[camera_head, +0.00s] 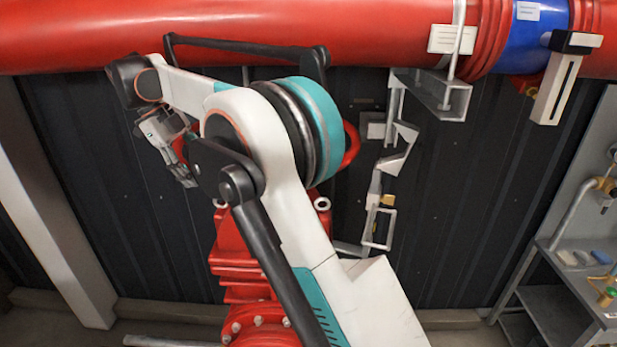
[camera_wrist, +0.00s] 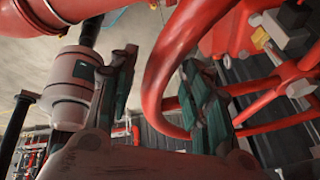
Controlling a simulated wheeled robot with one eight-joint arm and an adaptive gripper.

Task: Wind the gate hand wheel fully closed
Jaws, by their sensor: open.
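The red gate hand wheel (camera_wrist: 158,75) fills the middle of the wrist view, its thick rim curving through the gap between my two fingers. Its spokes (camera_wrist: 270,85) run off to the right, behind the right finger. In the head view, part of the wheel rim (camera_head: 351,146) shows to the right of my arm joint; the arm hides most of the wheel. The red valve body (camera_head: 237,262) stands below it. My gripper (camera_wrist: 160,62) is open, with a finger on each side of the rim. I cannot tell whether either finger touches it. In the head view, my gripper (camera_head: 180,160) is at the wheel's left.
A large red pipe (camera_head: 250,25) with a blue band (camera_head: 535,38) runs across the top. Grey brackets (camera_head: 385,180) hang right of the valve before a dark ribbed wall (camera_head: 450,220). A metal shelf (camera_head: 560,290) stands at the right, a pale post (camera_head: 50,210) at the left.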

